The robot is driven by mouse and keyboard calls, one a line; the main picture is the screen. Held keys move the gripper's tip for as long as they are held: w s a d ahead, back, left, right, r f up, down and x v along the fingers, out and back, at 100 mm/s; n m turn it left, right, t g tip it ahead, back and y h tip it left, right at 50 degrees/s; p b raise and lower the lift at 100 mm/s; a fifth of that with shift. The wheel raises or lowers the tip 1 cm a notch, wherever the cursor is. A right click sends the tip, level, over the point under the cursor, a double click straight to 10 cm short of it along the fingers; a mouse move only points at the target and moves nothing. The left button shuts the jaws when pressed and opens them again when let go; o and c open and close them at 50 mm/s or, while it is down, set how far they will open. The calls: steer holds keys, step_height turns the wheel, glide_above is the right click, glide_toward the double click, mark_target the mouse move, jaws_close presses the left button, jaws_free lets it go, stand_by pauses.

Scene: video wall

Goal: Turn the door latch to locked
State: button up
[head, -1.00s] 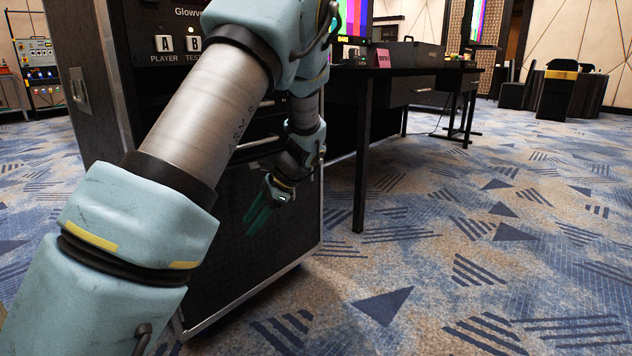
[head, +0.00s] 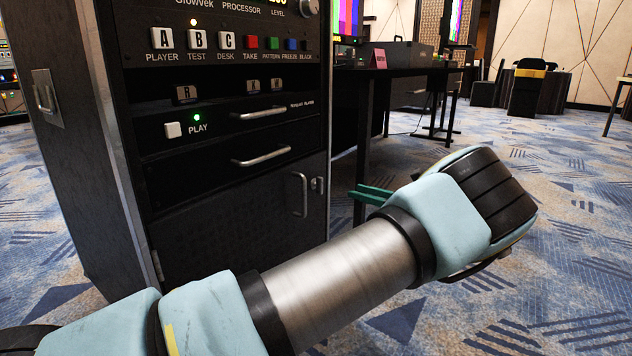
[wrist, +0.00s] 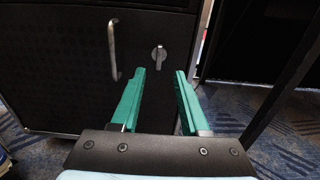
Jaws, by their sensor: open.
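The door latch (head: 317,185) is a small silver turn-knob on a round plate at the right edge of the black lower door (head: 240,218) of the rack. In the wrist view the latch (wrist: 159,54) shows its grip standing about upright, just beyond the fingertips and a little above them. My gripper (wrist: 160,75) has two green fingers, spread apart with nothing between them. In the head view the fingers (head: 372,193) show right of the latch, apart from it; my arm hides the rest of the gripper.
A vertical silver door handle (head: 301,194) is just left of the latch, and also shows in the wrist view (wrist: 113,50). Drawers with handles (head: 262,154) and a button panel (head: 230,42) are above. A black table (head: 400,72) stands behind at right. Carpet at right is open.

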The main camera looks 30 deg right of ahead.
steer(key=b, duration=0.4)
glide_toward(314, 183)
steer(key=x, duration=0.4)
steer(key=shift+w+a+r+b, duration=0.15)
steer(key=shift+w+r, duration=0.1)
steer(key=shift+w, duration=0.2)
steer(key=shift+w+a+r+b, duration=0.1)
steer(key=shift+w+r+b, duration=0.1)
steer(key=shift+w, duration=0.25)
steer(key=shift+c, duration=0.2)
jaws_close()
